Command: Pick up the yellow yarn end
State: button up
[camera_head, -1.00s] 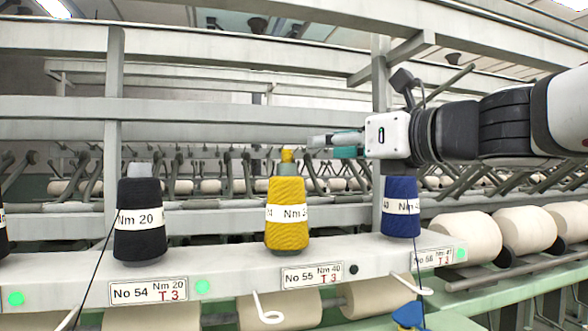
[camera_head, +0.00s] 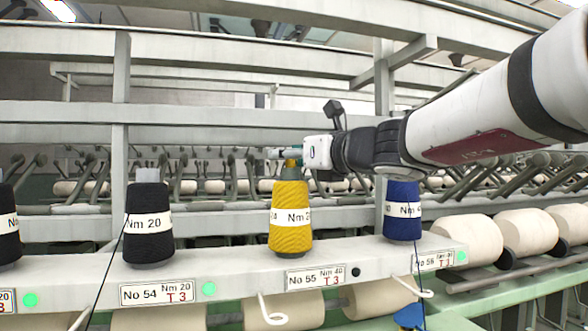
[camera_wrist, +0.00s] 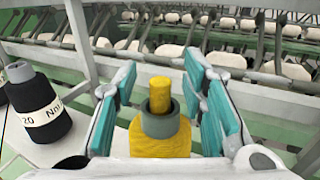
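The yellow yarn cone (camera_head: 290,232) stands upright on the grey rail, with a white "Nm" label. Its yarn end shows in the wrist view as a short yellow stub (camera_wrist: 160,92) rising from the grey tube top (camera_wrist: 159,121). My gripper (camera_head: 284,153) is at the cone's top in the head view and hides part of the stub. In the wrist view my gripper (camera_wrist: 160,84) is open, with teal-padded fingers on either side of the stub. Gaps show on both sides, so neither finger touches it.
A black cone (camera_head: 148,240) stands to the left and a blue cone (camera_head: 402,222) to the right, below my arm. The grey rail (camera_head: 235,268) holds the cones. Frame beams and rows of cream bobbins (camera_head: 497,236) lie behind.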

jog(key=shift+c, duration=0.5)
jog(key=c, duration=0.8)
jog(key=shift+r, duration=0.1)
